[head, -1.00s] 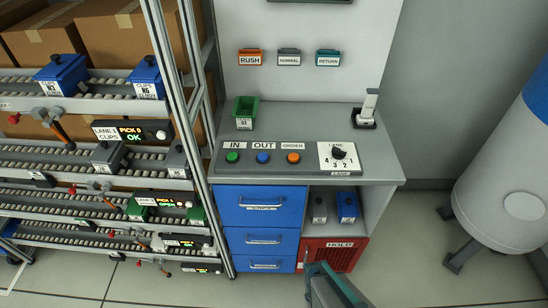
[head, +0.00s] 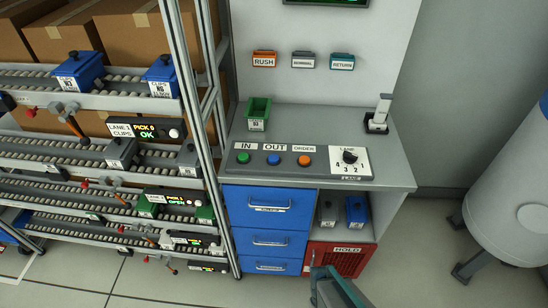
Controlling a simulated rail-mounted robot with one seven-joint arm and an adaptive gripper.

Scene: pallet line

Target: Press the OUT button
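The OUT button is a blue round button (head: 273,160) on the grey control strip (head: 258,171) at the front of the workbench. The OUT label is just above it. A green button (head: 243,157) under IN is to its left and an orange button (head: 304,161) under ORDER is to its right. My gripper (head: 322,275) shows only partly at the bottom edge, below and in front of the bench, apart from the buttons. It is seen from behind, and whether its fingers are open or shut does not show.
A lane dial (head: 349,157) sits right of the buttons. A green bin (head: 258,113) and a handheld device on a stand (head: 378,117) stand behind on the bench. Blue drawers (head: 268,207) and a red HOLD box (head: 345,260) are below. Roller racks (head: 90,155) fill the left.

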